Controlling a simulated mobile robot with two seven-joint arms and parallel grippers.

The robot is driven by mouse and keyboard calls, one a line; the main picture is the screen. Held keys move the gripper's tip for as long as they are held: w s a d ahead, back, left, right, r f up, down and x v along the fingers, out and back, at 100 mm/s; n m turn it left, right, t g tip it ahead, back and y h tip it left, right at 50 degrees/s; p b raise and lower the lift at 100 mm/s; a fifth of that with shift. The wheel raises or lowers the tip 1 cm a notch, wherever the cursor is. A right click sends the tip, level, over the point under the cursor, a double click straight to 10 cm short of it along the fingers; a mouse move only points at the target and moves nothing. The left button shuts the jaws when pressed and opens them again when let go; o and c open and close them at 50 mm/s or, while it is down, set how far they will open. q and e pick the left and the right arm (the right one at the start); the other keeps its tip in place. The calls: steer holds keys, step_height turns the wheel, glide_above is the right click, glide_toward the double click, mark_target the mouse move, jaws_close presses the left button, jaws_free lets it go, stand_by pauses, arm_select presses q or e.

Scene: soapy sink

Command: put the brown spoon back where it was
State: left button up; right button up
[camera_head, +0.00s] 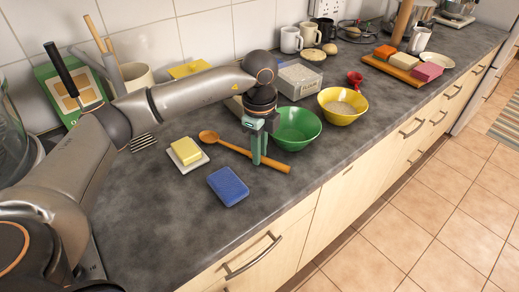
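The brown spoon (230,146) lies on the dark countertop, its bowl to the left and its handle running right and toward the front edge. My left gripper (258,156) points down at the spoon's handle, with its green fingers at the handle and hiding a short piece of it. I cannot tell whether the fingers are closed on the handle or only around it. The spoon looks flat on the counter. My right gripper is not in view.
A green bowl (297,128) stands just right of my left gripper, with a yellow bowl (343,105) beyond. A blue sponge (228,186) lies in front of the spoon. Butter on a white dish (203,159) is to its left.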

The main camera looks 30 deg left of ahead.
arm_select(q)
steer(key=o, duration=0.4)
steer(key=shift+r, duration=0.15)
step_height(320, 180, up, 12)
stand_by(0.4)
stand_by(0.4)
